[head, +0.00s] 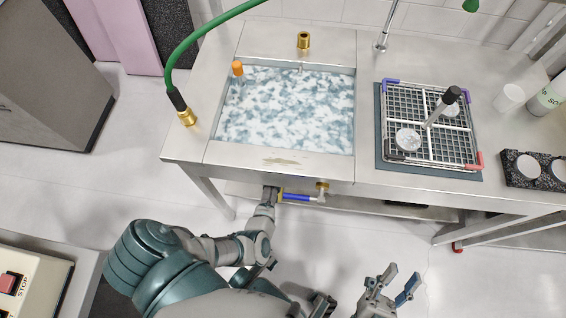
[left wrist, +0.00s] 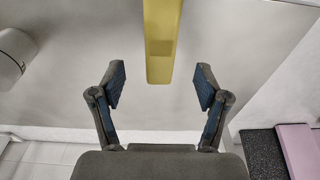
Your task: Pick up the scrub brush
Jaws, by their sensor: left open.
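A flat yellow bar (left wrist: 162,42) enters the left wrist view from the top. It looks like a handle, perhaps the scrub brush's, but no bristles show. My left gripper (left wrist: 161,85) is open, with the bar's end between its two fingers and a gap on each side. In the head view my left gripper (head: 270,193) is below the front edge of the sink, partly hidden by its own wrist. My right gripper (head: 401,281) is open and empty at the bottom, over the floor.
A foam-filled sink (head: 279,165) is set in the steel counter. A blue-handled valve (head: 297,197) is just right of my left gripper. A green hose (head: 180,58) arches at left.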

